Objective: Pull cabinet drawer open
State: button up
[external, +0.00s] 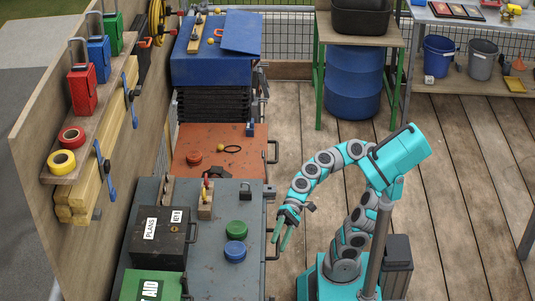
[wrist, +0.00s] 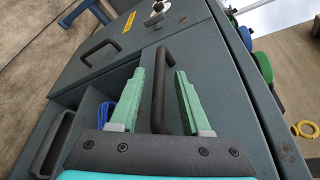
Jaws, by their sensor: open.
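The grey cabinet (external: 255,215) stands left of my arm, with tools and boxes on its top. Its front also shows in the wrist view (wrist: 215,75), which is turned on its side. A dark bar handle (wrist: 158,92) on the cabinet front lies between my two green fingers. It also shows in the external view (external: 278,226). My gripper (wrist: 170,62) is open around the handle, with a visible gap on the right side; contact on the left cannot be told. In the external view my gripper (external: 281,240) points down beside the cabinet front.
Another handle (wrist: 100,52) is on a neighbouring front, and a third handle (wrist: 54,143) is at lower left. A blue item (wrist: 130,98) lies in a recess. An orange cabinet (external: 220,140) stands behind the grey one.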

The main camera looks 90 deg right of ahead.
jog(key=shift+x, duration=1.25)
grip_shut()
dwell(0.8)
